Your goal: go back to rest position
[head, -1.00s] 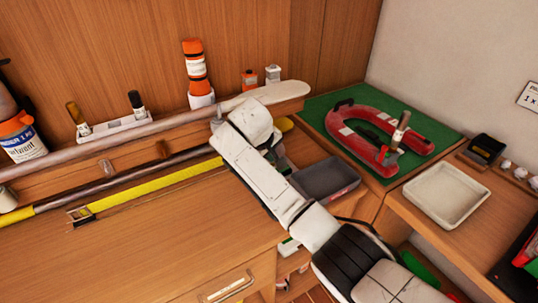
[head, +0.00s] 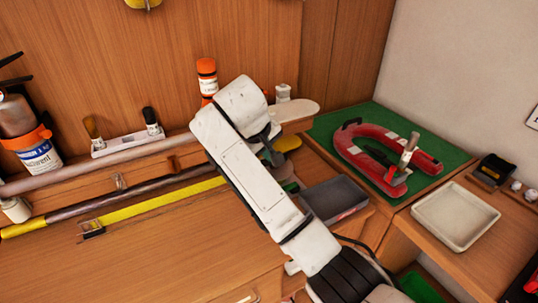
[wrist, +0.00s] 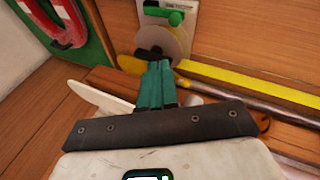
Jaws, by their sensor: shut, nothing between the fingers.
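My white arm reaches from the lower right up over the workbench in the head view. My gripper shows in the wrist view (wrist: 155,78), with its teal fingers together and nothing held between them. It is above the bench near a grey disc (wrist: 165,42) and the end of a yellow strip (wrist: 250,82).
A red horseshoe-shaped piece (head: 385,155) lies on a green mat (head: 330,125) at the right. A dark tray (head: 335,198) and a white tray (head: 455,216) are near my arm. The front left bench top is clear.

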